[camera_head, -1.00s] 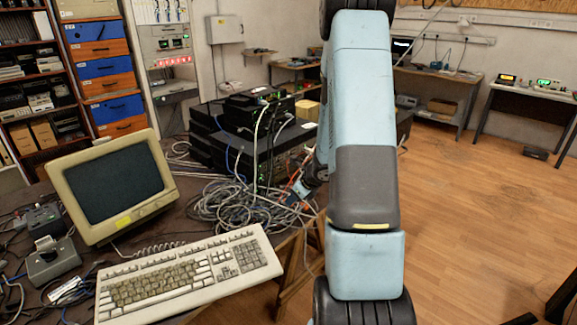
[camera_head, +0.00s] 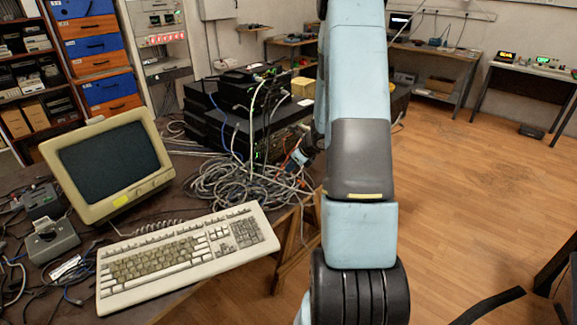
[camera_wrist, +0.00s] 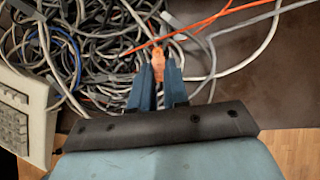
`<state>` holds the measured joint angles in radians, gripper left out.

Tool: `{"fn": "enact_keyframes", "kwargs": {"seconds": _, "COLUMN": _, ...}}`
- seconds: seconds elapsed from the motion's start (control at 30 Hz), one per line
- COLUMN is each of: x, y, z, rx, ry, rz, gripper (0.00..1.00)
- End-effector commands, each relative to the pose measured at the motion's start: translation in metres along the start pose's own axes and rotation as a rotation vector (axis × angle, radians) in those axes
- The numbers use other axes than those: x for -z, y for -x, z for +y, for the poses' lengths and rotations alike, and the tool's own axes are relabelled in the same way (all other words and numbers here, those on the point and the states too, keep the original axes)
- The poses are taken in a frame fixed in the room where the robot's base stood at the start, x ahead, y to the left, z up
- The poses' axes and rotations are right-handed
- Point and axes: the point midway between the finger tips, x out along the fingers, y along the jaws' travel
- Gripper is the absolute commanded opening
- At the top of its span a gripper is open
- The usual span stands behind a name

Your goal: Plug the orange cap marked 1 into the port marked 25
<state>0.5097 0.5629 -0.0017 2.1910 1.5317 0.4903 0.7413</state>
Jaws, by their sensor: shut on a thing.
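My gripper (camera_wrist: 159,80) is shut on the orange cap (camera_wrist: 158,57), which shows between the two blue fingers in the wrist view. I cannot read a mark on it. An orange cable (camera_wrist: 205,22) runs close by it in the wrist view. In the head view my gripper (camera_head: 297,158) is small, beside the stack of black network devices (camera_head: 200,118), at the right of the cable heap. The devices' front faces right, with green lights and cables in it. The port marked 25 cannot be made out in either view.
A heap of grey cables (camera_head: 225,187) lies on the table below the devices. A beige keyboard (camera_head: 185,262) and an old monitor (camera_head: 110,165) stand at the left. Wooden floor (camera_head: 480,190) is open on the right.

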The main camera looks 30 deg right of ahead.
Motion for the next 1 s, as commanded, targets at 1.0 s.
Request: {"fn": "enact_keyframes", "kwargs": {"seconds": 1.0, "x": -0.064, "y": -0.04, "z": -0.156, "rx": 0.064, "ry": -0.087, "rz": 0.011, "gripper": 0.0}}
